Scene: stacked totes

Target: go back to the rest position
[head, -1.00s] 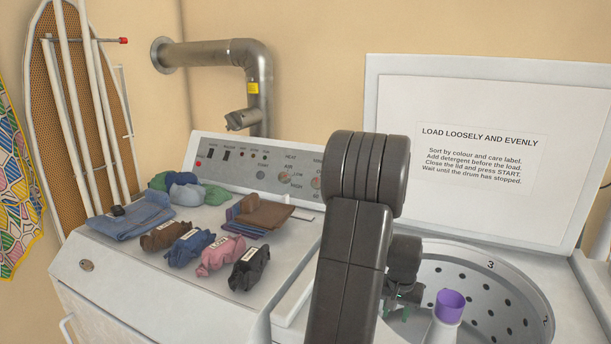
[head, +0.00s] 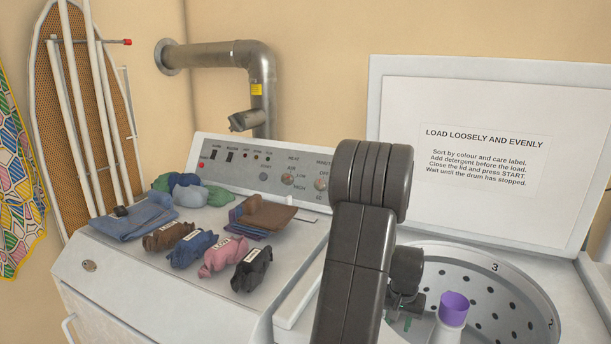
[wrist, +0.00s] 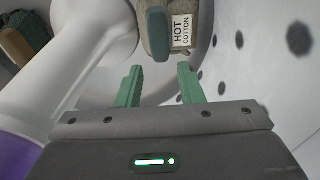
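My gripper (head: 399,322) is down inside the washer drum (head: 485,262), left of the white post with the purple cap (head: 454,308). My arm hides part of it in the head view. In the wrist view its two green fingers (wrist: 159,84) stand apart with nothing between them. Beyond the fingertips lies a beige-grey bundle (wrist: 158,40) with a HOT COTTON label, at the drum bottom. It appears clear of the fingers.
The white post (wrist: 85,60) is close on the left in the wrist view; a dark bundle (wrist: 28,30) lies behind it. The raised lid (head: 482,200) stands behind the drum. Several bundles and folded cloths (head: 145,217) lie on the left machine top (head: 120,262).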

